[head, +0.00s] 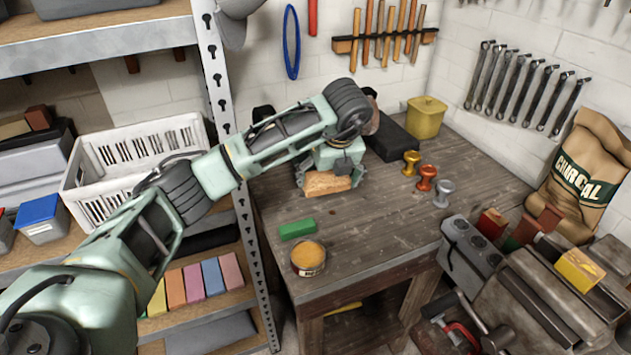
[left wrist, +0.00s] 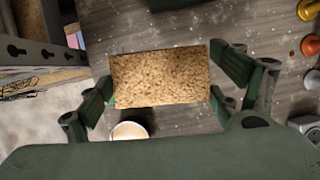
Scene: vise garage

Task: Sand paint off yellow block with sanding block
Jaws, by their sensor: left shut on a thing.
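My left gripper (head: 329,172) is shut on the sanding block (head: 326,185), a tan, grainy block, over the wooden workbench (head: 380,235). In the left wrist view the sanding block (left wrist: 160,78) fills the space between the two green fingers. I cannot tell whether it touches the bench. The yellow block (head: 579,270) is at the lower right, with a brownish patch on its top. It sits at a large grey metal vise (head: 545,310), well away from my left gripper. My right gripper is not in view.
A green block (head: 298,229) and a round orange-topped tin (head: 308,258) lie near the bench front. Three knobbed stamps (head: 426,178), a yellow canister (head: 425,117) and a charcoal bag (head: 590,165) stand further right. A metal shelf post (head: 222,90) is at left. The bench middle is clear.

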